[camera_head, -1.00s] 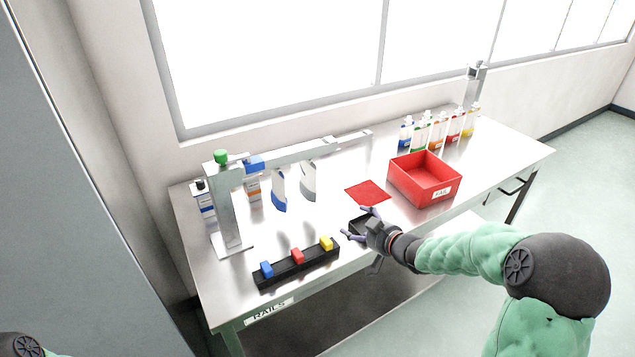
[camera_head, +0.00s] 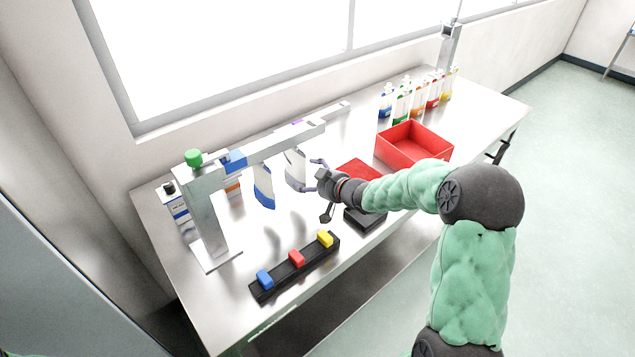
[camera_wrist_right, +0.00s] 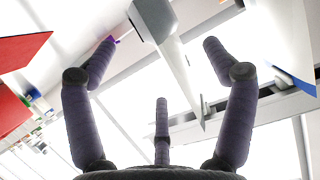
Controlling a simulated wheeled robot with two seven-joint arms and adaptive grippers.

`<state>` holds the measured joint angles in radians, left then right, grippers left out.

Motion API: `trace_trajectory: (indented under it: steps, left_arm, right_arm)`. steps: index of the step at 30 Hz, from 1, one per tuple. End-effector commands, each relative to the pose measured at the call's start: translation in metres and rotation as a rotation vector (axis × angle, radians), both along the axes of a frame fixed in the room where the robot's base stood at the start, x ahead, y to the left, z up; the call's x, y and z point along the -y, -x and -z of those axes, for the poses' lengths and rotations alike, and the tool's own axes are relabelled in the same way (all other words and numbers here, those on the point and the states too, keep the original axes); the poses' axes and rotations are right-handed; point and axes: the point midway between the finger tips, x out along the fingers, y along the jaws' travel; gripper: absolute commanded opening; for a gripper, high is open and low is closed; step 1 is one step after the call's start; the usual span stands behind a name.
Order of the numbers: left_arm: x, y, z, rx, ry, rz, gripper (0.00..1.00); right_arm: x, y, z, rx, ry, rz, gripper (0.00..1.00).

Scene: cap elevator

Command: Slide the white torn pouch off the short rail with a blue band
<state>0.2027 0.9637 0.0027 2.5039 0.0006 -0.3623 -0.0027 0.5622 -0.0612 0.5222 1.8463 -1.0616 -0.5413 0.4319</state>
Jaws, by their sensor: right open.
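The rail with a blue band (camera_head: 234,160) runs from a metal post on the table toward the back right. A white pouch (camera_head: 295,170) hangs beneath its far part; a blue-and-white pouch (camera_head: 264,187) hangs nearer the post. My right gripper (camera_head: 316,176) is open and empty, just right of the white pouch in the head view. In the right wrist view the white pouch (camera_wrist_right: 179,75) shows beyond and between the spread fingers (camera_wrist_right: 160,55). I cannot tell whether they touch it. A tear is not clear. My left gripper is out of view.
A green knob (camera_head: 194,157) tops the post. A black block with blue, red and yellow pieces (camera_head: 296,258) lies in front. A red bin (camera_head: 440,150), a red mat (camera_head: 352,169) and several bottles (camera_head: 401,104) stand to the right.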

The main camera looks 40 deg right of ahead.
Motion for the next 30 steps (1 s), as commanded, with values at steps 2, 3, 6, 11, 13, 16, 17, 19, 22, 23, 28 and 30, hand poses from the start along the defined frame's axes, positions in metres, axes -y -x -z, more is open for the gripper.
trace_trajectory:
  steps: [2, 3, 6, 11, 13, 16, 17, 19, 22, 23, 28, 30]
  left_arm:
    - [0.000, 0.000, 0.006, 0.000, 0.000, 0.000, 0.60]
    - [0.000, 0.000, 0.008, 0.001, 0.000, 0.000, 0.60]
    - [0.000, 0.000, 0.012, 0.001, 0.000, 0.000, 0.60]
    - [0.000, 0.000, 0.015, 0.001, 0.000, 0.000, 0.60]
    - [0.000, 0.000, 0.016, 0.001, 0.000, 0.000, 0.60]
    - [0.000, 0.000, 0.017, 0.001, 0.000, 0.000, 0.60]
    - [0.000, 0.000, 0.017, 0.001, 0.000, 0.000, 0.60]
    - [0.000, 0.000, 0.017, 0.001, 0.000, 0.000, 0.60]
    - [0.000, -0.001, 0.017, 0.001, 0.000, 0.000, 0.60]
    - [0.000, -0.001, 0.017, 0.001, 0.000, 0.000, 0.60]
    - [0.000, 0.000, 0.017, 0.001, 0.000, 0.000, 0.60]
    - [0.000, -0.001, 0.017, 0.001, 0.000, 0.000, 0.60]
  right_arm:
    - [-0.003, -0.013, 0.008, 0.000, -0.001, -0.003, 0.84]
    - [-0.003, -0.019, 0.011, -0.001, -0.001, -0.002, 0.84]
    - [-0.005, -0.033, 0.016, 0.000, -0.001, -0.003, 0.84]
    - [-0.005, -0.048, 0.022, -0.001, 0.000, -0.001, 0.84]
    - [-0.006, -0.053, 0.022, 0.000, 0.000, -0.001, 0.84]
    - [-0.006, -0.056, 0.024, 0.000, 0.000, -0.001, 0.84]
    - [-0.006, -0.057, 0.024, 0.000, 0.000, -0.001, 0.84]
    - [-0.006, -0.057, 0.024, 0.000, -0.001, 0.000, 0.84]
    - [-0.006, -0.057, 0.024, 0.000, -0.001, 0.000, 0.84]
    - [-0.006, -0.057, 0.024, 0.000, -0.001, 0.000, 0.84]
    - [-0.006, -0.057, 0.023, 0.000, -0.001, 0.000, 0.53]
    - [-0.006, -0.057, 0.024, 0.000, -0.001, 0.000, 0.34]
